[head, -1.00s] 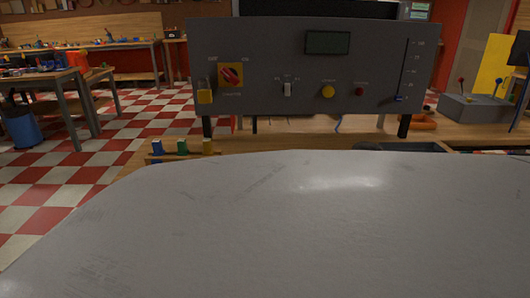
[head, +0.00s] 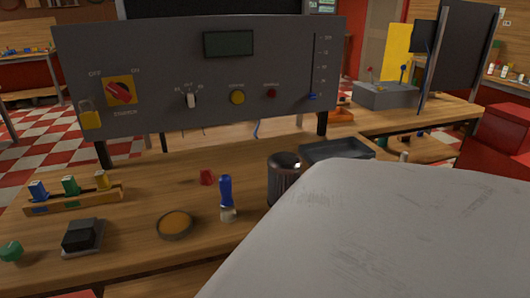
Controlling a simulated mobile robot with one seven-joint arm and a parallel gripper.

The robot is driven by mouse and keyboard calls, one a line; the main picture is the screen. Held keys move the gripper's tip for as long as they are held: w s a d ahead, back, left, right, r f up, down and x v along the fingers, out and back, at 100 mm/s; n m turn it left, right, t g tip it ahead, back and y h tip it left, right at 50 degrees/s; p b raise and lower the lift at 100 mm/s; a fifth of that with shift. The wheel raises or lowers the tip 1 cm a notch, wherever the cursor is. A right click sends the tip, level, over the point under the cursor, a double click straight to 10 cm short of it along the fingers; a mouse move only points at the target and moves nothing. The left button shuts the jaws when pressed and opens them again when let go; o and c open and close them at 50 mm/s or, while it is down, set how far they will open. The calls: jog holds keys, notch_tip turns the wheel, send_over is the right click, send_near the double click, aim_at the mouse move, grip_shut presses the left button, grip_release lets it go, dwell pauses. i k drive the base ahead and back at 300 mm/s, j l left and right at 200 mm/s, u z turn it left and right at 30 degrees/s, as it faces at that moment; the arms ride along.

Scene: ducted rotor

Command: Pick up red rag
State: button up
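A small red object (head: 207,177) lies on the wooden workbench (head: 150,165), behind a blue-handled brush (head: 227,200). It may be the red rag, but it is too small to be sure. No other clear cloth shows on the bench. My gripper is not in view. A large grey surface, seemingly part of my own body, fills the lower right and hides that part of the bench.
A dark metal canister (head: 283,180), a black tray (head: 337,151), a round dish (head: 175,224), a black block (head: 82,236) and a rack of coloured pieces (head: 75,195) crowd the bench. Gaps lie between them.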

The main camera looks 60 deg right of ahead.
aim_at(206, 178)
jog(key=z, duration=1.25)
jog(key=l+u, duration=0.25)
jog(key=k+l+u, duration=0.2)
jog(key=l, duration=0.3)
jog(key=l+u, duration=0.25)
jog(key=k+l+u, duration=0.1)
jog(key=l+u, duration=0.15)
jog(key=l, duration=0.2)
jog(key=i+l, duration=0.15)
jog(key=i, duration=0.35)
jog(key=i+l, duration=0.15)
jog(key=i, duration=0.3)
